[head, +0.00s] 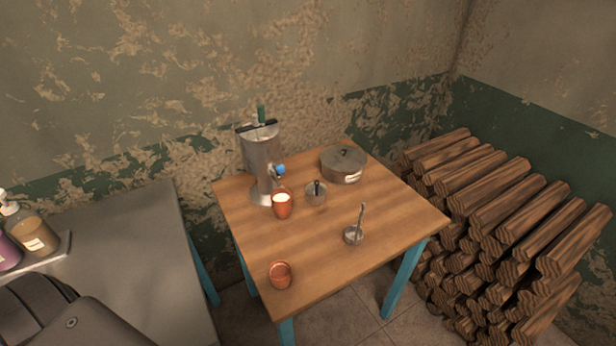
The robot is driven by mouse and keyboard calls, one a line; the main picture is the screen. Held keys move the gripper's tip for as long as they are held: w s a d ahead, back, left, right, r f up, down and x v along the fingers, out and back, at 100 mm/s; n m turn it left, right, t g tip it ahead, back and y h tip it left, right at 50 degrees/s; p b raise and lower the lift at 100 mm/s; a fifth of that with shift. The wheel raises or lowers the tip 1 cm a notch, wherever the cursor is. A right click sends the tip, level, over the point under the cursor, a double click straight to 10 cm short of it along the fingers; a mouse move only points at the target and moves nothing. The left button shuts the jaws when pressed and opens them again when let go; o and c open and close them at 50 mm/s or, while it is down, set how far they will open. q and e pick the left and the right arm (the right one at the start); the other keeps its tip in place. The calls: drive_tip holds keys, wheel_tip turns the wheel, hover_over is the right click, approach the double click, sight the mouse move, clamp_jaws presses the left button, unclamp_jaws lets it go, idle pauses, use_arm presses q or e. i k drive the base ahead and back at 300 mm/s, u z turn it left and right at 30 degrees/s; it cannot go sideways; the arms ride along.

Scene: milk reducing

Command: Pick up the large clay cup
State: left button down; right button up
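Two reddish-brown clay cups stand on the wooden table. One clay cup (282,208) stands below the blue tap of the metal dispenser and has white contents at its top. The other clay cup (280,277) stands near the table's front left corner, and no white contents show in it. The cup by the dispenser looks taller, though it is farther away, so it seems to be the large one. Both are upright and nothing touches them from my side. Neither of my grippers is in view.
The metal dispenser (262,155), a lidded pot (344,166), a small lid-like metal piece (316,194) and a small metal vessel with an upright handle (353,236) share the wooden table (320,265). A grey counter (150,250) holds bottles at left. Stacked logs (500,220) stand at right.

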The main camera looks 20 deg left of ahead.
sight(280, 198)
drive_tip(key=z, duration=2.2)
drive_tip(key=i, duration=2)
drive_tip(key=u, duration=3.4)
